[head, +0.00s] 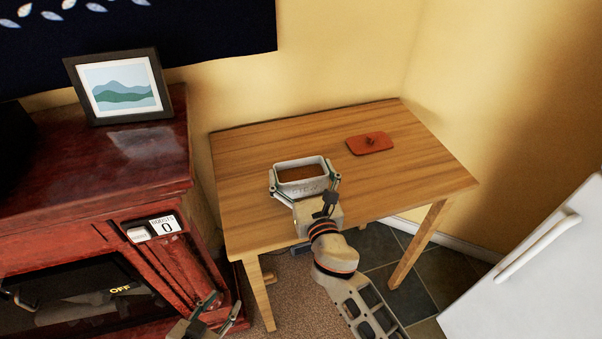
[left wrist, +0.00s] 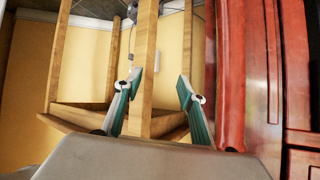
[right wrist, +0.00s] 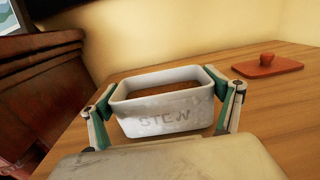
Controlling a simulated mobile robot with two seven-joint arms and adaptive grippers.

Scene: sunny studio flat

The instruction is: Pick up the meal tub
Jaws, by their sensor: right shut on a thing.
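The meal tub is a white, open-topped rectangular tub (head: 302,187) with "STEW" on its front and brown contents inside. It is at the table's left-middle part, and it also shows in the right wrist view (right wrist: 165,121). My right gripper (head: 304,186) is shut on the tub, with one finger against each short side; the fingers show in the right wrist view (right wrist: 166,112). Whether the tub touches the table is hard to tell. My left gripper (head: 220,312) is low beside the red cabinet; its fingers are apart and empty in the left wrist view (left wrist: 160,98).
A reddish-brown lid with a knob (head: 370,143) lies on the wooden table (head: 420,165), right of the tub. The dark red cabinet (head: 100,168) stands left, with a framed picture (head: 120,87) on top. A white appliance (head: 540,265) stands at right.

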